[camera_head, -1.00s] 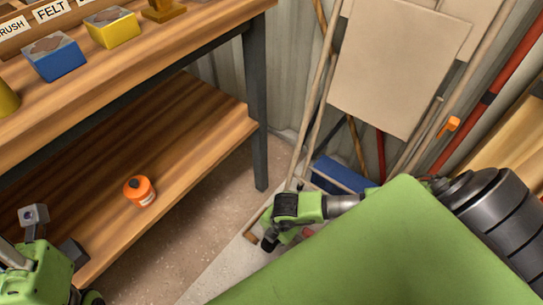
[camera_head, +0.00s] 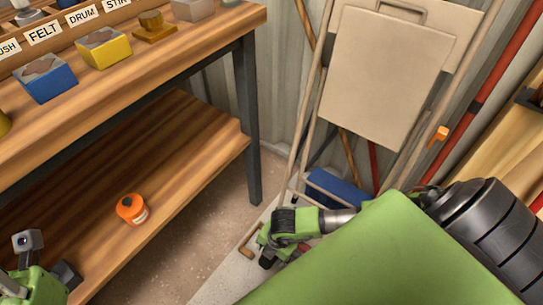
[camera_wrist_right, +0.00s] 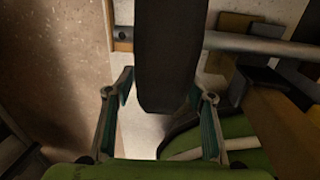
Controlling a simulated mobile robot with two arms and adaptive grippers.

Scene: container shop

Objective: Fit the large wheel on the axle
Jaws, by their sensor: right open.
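In the right wrist view, my right gripper (camera_wrist_right: 160,88) is open, with one finger on each side of a dark, thick slab that looks like the large wheel (camera_wrist_right: 168,45) seen edge-on. Gaps show between the fingers and its lower end. A grey rod, possibly the axle (camera_wrist_right: 262,46), runs level to the right of the wheel. The wheel hides part of this line, so I cannot tell whether it is around the rod or in front of it. In the head view, my left gripper (camera_head: 40,280) is at the lower left corner, its fingers not clearly visible.
A wooden bench (camera_head: 190,45) holds a blue box (camera_head: 45,82) and a yellow box (camera_head: 103,48). An orange jar (camera_head: 132,208) sits on its lower shelf (camera_head: 185,150). A beige board (camera_head: 385,75), poles and a blue box (camera_head: 335,188) stand by the wall.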

